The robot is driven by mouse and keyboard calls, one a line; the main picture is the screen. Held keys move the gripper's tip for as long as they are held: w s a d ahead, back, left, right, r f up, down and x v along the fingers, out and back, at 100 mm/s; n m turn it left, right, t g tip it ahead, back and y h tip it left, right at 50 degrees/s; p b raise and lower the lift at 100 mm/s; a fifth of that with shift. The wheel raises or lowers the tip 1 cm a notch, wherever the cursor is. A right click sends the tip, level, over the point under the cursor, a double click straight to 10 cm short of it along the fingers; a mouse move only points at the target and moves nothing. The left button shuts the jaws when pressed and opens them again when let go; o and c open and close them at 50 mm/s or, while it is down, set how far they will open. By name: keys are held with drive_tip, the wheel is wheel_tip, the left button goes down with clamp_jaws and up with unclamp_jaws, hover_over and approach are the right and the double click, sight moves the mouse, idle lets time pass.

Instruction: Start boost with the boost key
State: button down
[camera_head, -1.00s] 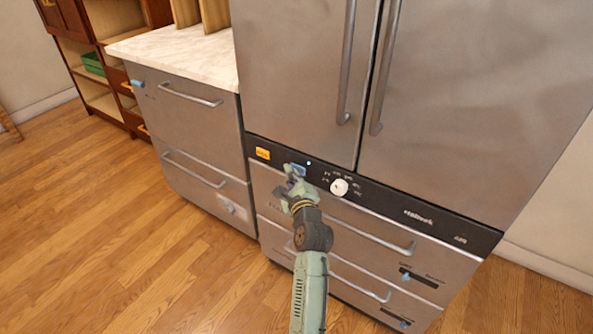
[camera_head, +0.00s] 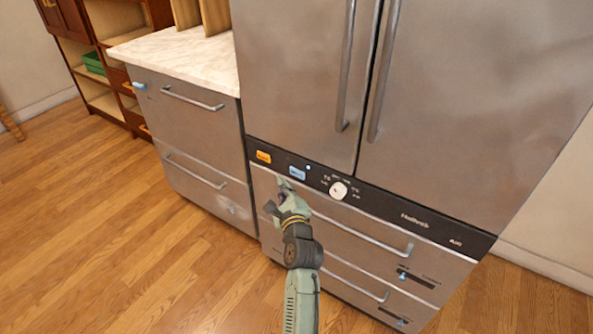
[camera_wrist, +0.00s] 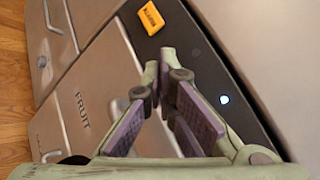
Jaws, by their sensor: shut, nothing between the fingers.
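A blue key (camera_head: 297,172) sits on the dark control strip of the fridge, between an orange key and a small lit light; its label is too small to read surely. A small light (camera_head: 308,168) beside it glows, bluish white in the wrist view (camera_wrist: 224,99). My gripper (camera_head: 281,183) is shut and empty, just below and left of the blue key, in front of the upper drawer and apart from the key. In the wrist view my fingertips (camera_wrist: 159,62) come together near the strip, and the blue key cannot be seen there.
The orange key (camera_head: 263,157) reads like "ALARM" in the wrist view (camera_wrist: 151,17). A white dial (camera_head: 338,190) is right of the light. Drawer handles (camera_head: 365,232) stick out below the strip. A marble-topped counter (camera_head: 185,55) stands left; the wooden floor (camera_head: 110,240) is clear.

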drive_tip(key=shift+s+a+p, duration=0.5)
drive_tip(key=shift+s+a, duration=0.2)
drive_tip(key=shift+s, duration=0.25)
